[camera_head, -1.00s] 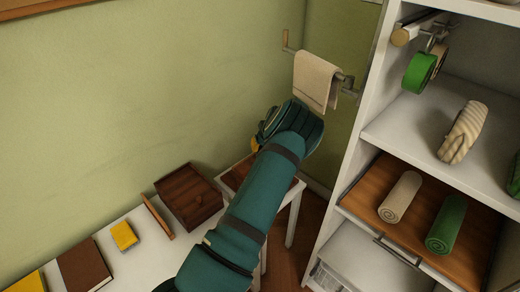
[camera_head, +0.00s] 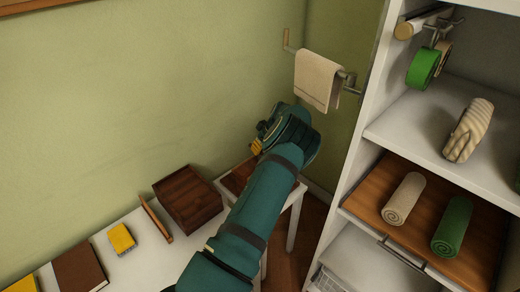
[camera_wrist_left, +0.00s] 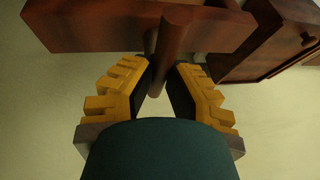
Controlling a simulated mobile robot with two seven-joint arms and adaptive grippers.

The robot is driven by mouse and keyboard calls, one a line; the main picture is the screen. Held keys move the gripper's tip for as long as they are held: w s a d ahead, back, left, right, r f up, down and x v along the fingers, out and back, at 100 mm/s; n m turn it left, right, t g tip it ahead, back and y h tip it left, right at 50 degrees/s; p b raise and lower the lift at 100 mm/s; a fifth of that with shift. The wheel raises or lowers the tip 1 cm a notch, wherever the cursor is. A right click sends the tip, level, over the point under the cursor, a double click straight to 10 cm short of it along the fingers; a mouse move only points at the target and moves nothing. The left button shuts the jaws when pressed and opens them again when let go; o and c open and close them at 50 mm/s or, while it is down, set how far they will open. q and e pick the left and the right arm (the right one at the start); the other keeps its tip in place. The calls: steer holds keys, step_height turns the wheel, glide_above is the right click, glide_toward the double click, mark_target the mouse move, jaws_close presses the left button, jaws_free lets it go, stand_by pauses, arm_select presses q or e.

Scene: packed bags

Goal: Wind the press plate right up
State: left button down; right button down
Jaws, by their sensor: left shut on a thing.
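My left gripper (camera_head: 258,143) is over the small white table by the wall, its yellow fingers partly hidden behind my wrist. In the left wrist view the gripper (camera_wrist_left: 158,88) is shut on a dark red-brown wooden rod (camera_wrist_left: 172,38), with one finger on each side. The rod crosses in front of a thick wooden beam (camera_wrist_left: 95,28). These look like parts of the press; its brown wood (camera_head: 237,178) shows in the head view on the small table, mostly hidden by my arm. I cannot make out the press plate or its height. My right gripper is out of view.
A dark wooden box (camera_head: 188,200) stands left of my arm on the white table, near a yellow block (camera_head: 121,238) and a brown book (camera_head: 79,267). A towel (camera_head: 318,80) hangs above my wrist. A white shelf with rolled towels (camera_head: 403,199) stands right.

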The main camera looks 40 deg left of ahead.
arm_select(q)
steer(key=shift+s+d+f, duration=0.1)
steer(key=shift+s+f, duration=0.05)
steer(key=shift+f, duration=0.1)
